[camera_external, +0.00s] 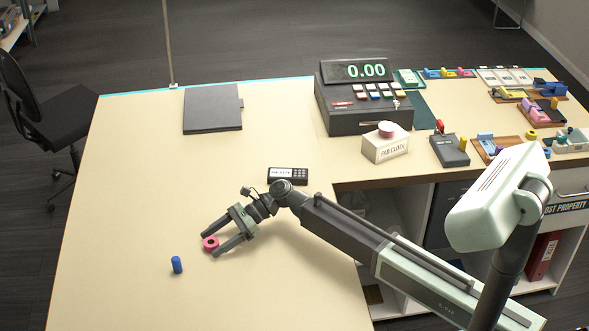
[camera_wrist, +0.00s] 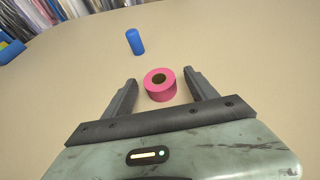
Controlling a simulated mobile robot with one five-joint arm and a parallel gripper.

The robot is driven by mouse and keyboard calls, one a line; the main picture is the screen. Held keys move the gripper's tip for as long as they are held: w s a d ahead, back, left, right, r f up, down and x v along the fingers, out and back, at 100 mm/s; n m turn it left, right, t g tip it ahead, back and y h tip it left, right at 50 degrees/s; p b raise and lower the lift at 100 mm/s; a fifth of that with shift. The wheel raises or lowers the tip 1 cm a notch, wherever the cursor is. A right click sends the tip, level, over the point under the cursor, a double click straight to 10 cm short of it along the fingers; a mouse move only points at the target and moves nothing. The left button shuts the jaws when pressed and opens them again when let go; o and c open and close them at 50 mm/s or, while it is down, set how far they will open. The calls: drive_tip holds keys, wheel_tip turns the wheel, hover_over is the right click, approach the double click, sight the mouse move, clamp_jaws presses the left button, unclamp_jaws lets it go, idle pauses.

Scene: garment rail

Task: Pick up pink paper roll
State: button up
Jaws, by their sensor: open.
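The pink paper roll (camera_external: 210,243) stands on the pale counter with its dark hole facing up. In the wrist view the pink paper roll (camera_wrist: 160,86) lies between the two fingers, near their tips, with a gap on each side. My gripper (camera_external: 212,245) is open and low over the counter, its fingers on either side of the roll. It also shows in the wrist view (camera_wrist: 160,76), empty. I cannot tell the exact height of the fingertips above the counter.
A small black keypad device (camera_external: 288,175) lies behind my gripper. A dark folder (camera_external: 212,109) and a cash register (camera_external: 364,105) are farther back. The counter's left part (camera_external: 110,200) is clear.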

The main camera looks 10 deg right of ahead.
drive_tip(key=c, duration=1.5)
drive_tip(key=shift+o, duration=0.2)
drive_tip(key=shift+r, duration=0.1)
drive_tip(key=shift+r+p, duration=0.25)
drive_tip(key=shift+p, duration=0.05)
drive_tip(key=r+p, duration=0.3)
drive_tip(key=shift+s+d+r, duration=0.15)
drive_tip(key=shift+s+d, duration=0.15)
drive_tip(key=shift+d, duration=0.05)
drive_tip(key=s+d, duration=0.3)
drive_tip(key=d, duration=0.1)
drive_tip(key=s+d+p, duration=0.1)
drive_tip(key=s+d, duration=0.2)
drive_tip(key=d, duration=0.1)
drive_tip(key=s+d+r, duration=0.1)
drive_tip(key=s+d, duration=0.2)
drive_tip(key=shift+s+d, duration=0.3)
drive_tip(key=shift+d, duration=0.1)
